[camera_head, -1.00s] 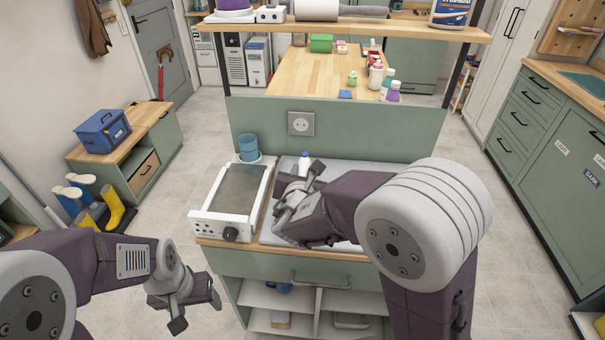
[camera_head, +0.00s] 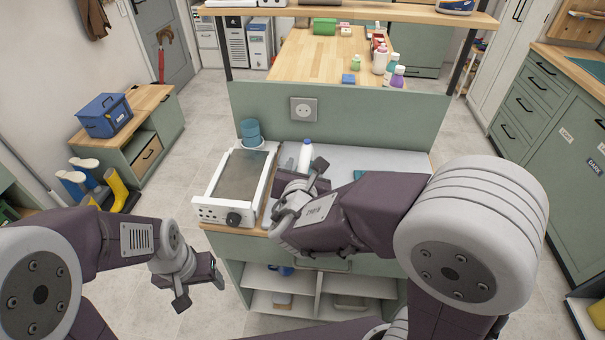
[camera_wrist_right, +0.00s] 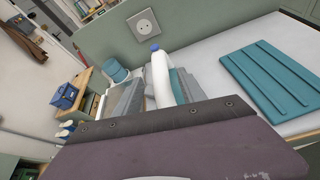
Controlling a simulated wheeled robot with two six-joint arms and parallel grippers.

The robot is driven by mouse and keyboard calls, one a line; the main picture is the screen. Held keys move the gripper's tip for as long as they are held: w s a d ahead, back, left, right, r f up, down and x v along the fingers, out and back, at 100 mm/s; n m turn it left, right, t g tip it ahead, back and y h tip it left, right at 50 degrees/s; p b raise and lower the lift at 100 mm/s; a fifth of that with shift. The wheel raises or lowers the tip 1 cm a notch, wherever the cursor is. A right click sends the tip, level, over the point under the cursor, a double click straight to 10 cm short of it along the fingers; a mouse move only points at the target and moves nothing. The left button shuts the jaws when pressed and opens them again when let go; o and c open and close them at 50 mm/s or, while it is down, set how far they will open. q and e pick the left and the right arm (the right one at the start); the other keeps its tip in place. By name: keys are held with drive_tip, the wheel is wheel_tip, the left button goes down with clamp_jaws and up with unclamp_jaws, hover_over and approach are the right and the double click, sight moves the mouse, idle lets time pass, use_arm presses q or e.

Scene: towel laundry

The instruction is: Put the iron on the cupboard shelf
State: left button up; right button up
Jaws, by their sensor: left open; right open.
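I cannot make out the iron for certain in either view. The cupboard (camera_head: 335,263) under the counter has open shelves; a blue item (camera_head: 284,270) that I cannot identify lies on its upper left shelf (camera_head: 262,279). My right gripper (camera_head: 304,172) is open over the counter, its fingers towards a white bottle with a blue cap (camera_head: 305,156). In the right wrist view, the bottle (camera_wrist_right: 160,78) stands upright and shows between the open fingers; contact cannot be told. My left gripper (camera_head: 200,288) is open and empty, left of the cupboard over the floor.
A white appliance with a dark top (camera_head: 236,185) sits on the counter's left, with a blue cup (camera_head: 250,132) behind it. A teal ribbed board (camera_wrist_right: 270,77) lies on the counter's right. A panel with a socket (camera_head: 303,109) backs the counter.

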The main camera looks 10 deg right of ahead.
drive_tip(key=v, duration=0.5)
drive_tip(key=s+d+f+m+g+h, duration=0.3)
drive_tip(key=s+d+f+m+g, duration=0.3)
drive_tip(key=d+m, duration=0.25)
drive_tip(key=s+d+f+m+g+y, duration=0.1)
drive_tip(key=f+m, duration=0.4)
drive_tip(key=m, duration=0.5)
drive_tip(key=s+d+f+m+g+y, duration=0.1)
drive_tip(key=s+f+m+g+y, duration=0.3)
drive_tip(key=m, duration=0.6)
drive_tip(key=shift+s+f+g+p, duration=0.35)
drive_tip(key=shift+s+f+g, duration=0.55)
drive_tip(key=shift+s, duration=0.3)
drive_tip(key=shift+o, duration=0.4)
drive_tip(key=m, duration=0.1)
drive_tip(key=m+y, duration=0.1)
drive_tip(key=m, duration=0.1)
drive_tip(key=shift+w+a+f+t, duration=0.1)
drive_tip(key=shift+w+f+t, duration=0.05)
drive_tip(key=shift+w+t, duration=0.2)
